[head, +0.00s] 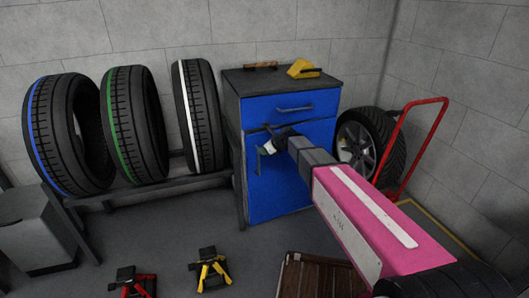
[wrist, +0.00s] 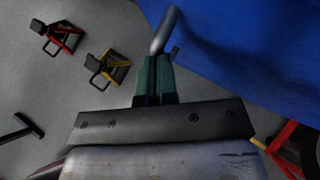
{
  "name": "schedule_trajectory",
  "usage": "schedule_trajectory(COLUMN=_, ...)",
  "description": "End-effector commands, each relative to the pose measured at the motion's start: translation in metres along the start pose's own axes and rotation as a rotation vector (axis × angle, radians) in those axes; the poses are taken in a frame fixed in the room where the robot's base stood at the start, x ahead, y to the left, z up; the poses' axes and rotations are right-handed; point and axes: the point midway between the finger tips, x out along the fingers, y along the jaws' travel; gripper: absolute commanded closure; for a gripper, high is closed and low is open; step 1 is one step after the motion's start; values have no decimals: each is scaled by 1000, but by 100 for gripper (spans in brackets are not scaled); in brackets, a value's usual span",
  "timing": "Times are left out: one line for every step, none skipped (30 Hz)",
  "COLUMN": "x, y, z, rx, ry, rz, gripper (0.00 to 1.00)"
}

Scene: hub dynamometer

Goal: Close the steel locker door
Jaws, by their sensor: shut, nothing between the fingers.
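The steel locker is a blue cabinet with a dark top and dark sides (head: 237,120), against the back wall. Its blue door (head: 285,190) is below a drawer and also fills the upper right of the wrist view (wrist: 250,50). The door looks shut or nearly so; I cannot tell whether a gap is left. My gripper (head: 268,147) is at the upper left of the door, by its handle. In the wrist view my gripper's green fingers (wrist: 153,75) are together and empty. Their tips are close to the grey bar handle (wrist: 165,30); contact is unclear.
A tyre rack with three tyres (head: 135,125) stands left of the locker. A wheel (head: 362,145) and a red hand truck (head: 415,145) are to the right. Red (head: 133,282) and yellow (head: 212,268) jack stands and a brown crate (head: 315,275) are on the floor in front.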

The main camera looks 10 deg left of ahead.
Motion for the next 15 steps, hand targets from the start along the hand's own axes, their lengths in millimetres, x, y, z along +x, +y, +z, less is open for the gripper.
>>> schedule_trajectory(x=5, y=-4, z=4, rx=0, ry=0, rz=0, gripper=100)
schedule_trajectory(x=8, y=-7, z=6, rx=-1, ry=0, rz=0, gripper=100)
schedule_trajectory(x=13, y=-10, z=11, rx=-1, ry=-1, rz=0, gripper=100)
schedule_trajectory(x=17, y=-14, z=14, rx=-1, ry=-1, rz=0, gripper=100)
schedule_trajectory(x=21, y=-17, z=18, rx=-2, ry=-1, rz=0, gripper=100)
schedule_trajectory(x=27, y=-21, z=23, rx=-2, ry=-1, rz=0, gripper=100)
schedule_trajectory(x=31, y=-24, z=27, rx=-2, ry=-1, rz=1, gripper=100)
schedule_trajectory(x=35, y=-26, z=30, rx=-2, ry=-1, rz=1, gripper=100)
schedule_trajectory(x=38, y=-28, z=34, rx=-1, ry=-1, rz=1, gripper=100)
schedule_trajectory(x=40, y=-29, z=36, rx=-1, ry=0, rz=0, gripper=100)
schedule_trajectory(x=41, y=-30, z=37, rx=-1, ry=-1, rz=0, gripper=100)
schedule_trajectory(x=42, y=-30, z=38, rx=0, ry=-1, rz=-1, gripper=100)
schedule_trajectory(x=42, y=-30, z=38, rx=0, ry=-2, rz=-1, gripper=100)
schedule_trajectory(x=42, y=-30, z=38, rx=0, ry=-2, rz=-1, gripper=100)
schedule_trajectory(x=42, y=-30, z=38, rx=1, ry=-3, rz=-1, gripper=100)
